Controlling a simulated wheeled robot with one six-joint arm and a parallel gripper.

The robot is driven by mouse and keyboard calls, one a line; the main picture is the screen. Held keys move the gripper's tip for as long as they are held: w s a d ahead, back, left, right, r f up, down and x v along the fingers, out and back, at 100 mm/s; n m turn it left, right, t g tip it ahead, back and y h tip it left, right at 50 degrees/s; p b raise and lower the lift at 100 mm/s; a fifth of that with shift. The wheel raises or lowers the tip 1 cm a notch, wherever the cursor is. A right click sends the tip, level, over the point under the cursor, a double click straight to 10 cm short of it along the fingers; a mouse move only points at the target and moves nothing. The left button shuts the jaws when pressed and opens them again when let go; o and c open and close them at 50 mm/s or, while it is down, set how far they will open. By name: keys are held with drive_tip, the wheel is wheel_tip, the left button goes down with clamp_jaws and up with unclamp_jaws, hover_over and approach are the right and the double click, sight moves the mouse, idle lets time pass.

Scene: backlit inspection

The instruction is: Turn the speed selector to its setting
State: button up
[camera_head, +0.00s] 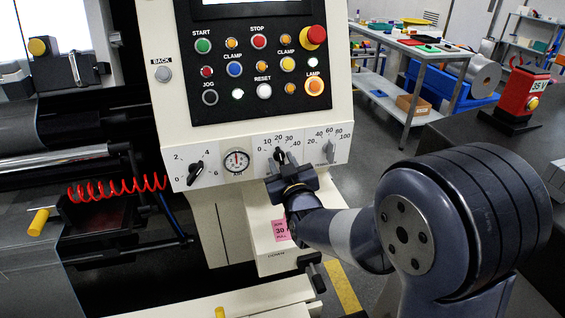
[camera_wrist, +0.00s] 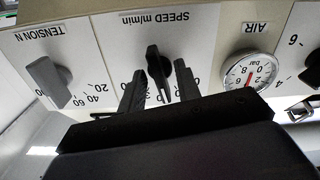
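The speed selector is a black knob (camera_head: 279,153) on the pale lower panel, below a scale from 0 to 40. In the head view it points roughly up, near 20. In the wrist view, which is upside down, the knob (camera_wrist: 158,66) stands under the label SPEED m/min. My gripper (camera_head: 288,172) is at the panel in front of the knob and hides its lower part. In the wrist view my gripper (camera_wrist: 159,72) is open, one finger on each side of the knob, with gaps showing. A pink tag (camera_head: 281,230) below reads 30.
The air gauge (camera_head: 237,161) and another black knob (camera_head: 195,174) are to the left. The grey tension knob (camera_head: 329,150) is close on the right. The black button panel (camera_head: 258,70) is above. A red coiled cord (camera_head: 115,188) hangs at left.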

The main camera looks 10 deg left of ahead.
clamp_jaws()
drive_tip(key=shift+f+b, duration=0.1)
drive_tip(key=shift+b, duration=0.4)
drive_tip(key=m+b, duration=0.8)
drive_tip(key=b, duration=0.2)
drive_tip(key=shift+b, duration=0.35)
idle(0.3)
